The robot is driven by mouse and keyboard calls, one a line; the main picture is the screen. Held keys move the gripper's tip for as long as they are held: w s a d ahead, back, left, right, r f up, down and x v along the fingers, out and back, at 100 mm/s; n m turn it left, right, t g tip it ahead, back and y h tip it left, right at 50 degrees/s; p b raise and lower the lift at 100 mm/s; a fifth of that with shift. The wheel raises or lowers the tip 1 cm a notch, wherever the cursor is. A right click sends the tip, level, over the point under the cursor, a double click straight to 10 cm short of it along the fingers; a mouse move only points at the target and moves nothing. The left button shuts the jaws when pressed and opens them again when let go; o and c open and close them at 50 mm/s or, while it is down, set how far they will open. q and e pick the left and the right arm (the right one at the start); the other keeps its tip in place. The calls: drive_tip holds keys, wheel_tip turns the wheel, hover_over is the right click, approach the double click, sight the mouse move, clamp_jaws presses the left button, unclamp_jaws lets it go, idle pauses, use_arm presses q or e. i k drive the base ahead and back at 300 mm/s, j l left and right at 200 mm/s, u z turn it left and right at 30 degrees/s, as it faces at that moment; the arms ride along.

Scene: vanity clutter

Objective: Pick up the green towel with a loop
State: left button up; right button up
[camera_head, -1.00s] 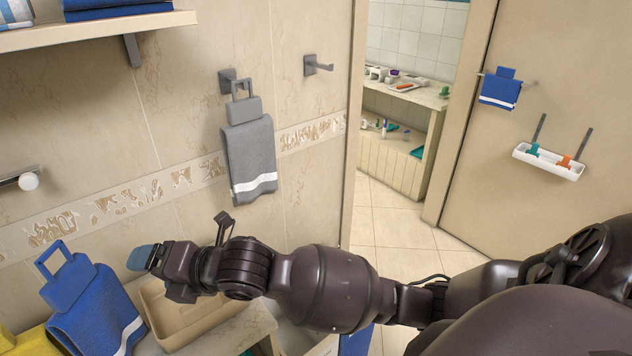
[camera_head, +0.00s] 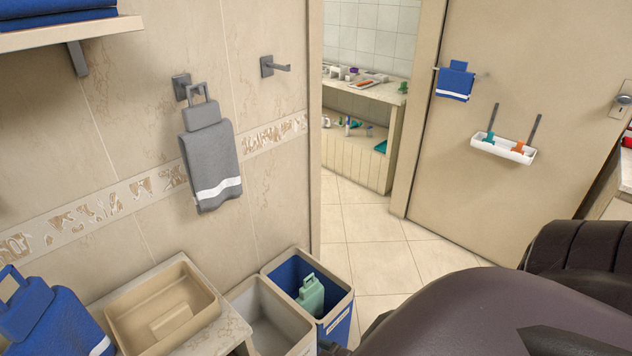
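A green towel with a loop handle (camera_head: 311,296) stands inside the blue-sided bin at the lower middle. Neither gripper shows in the view now. Dark parts of my own arm fill the lower right, without fingertips in sight.
The blue bin (camera_head: 338,326) stands beside a beige bin (camera_head: 262,316) and a counter with a tan basin (camera_head: 163,305). A blue towel (camera_head: 62,326) is at the lower left. A grey towel (camera_head: 212,164) hangs on the wall. The tiled floor (camera_head: 385,264) beyond is clear.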

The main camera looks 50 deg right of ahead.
sight(311, 298)
drive_tip(key=k+l+z, duration=0.1)
drive_tip(key=l+z, duration=0.4)
drive_tip(key=z, duration=0.2)
drive_tip(key=l+z, duration=0.35)
drive_tip(key=i+l, duration=0.1)
drive_tip(key=l, duration=0.25)
drive_tip(key=i+l, duration=0.1)
drive_tip(key=l, duration=0.25)
drive_tip(key=i+l, duration=0.1)
drive_tip(key=l, duration=0.25)
drive_tip(key=i+l+u, duration=0.1)
drive_tip(key=l+u, duration=0.4)
drive_tip(key=l, duration=0.2)
drive_tip(key=u, duration=1.05)
drive_tip(key=i+l, duration=0.05)
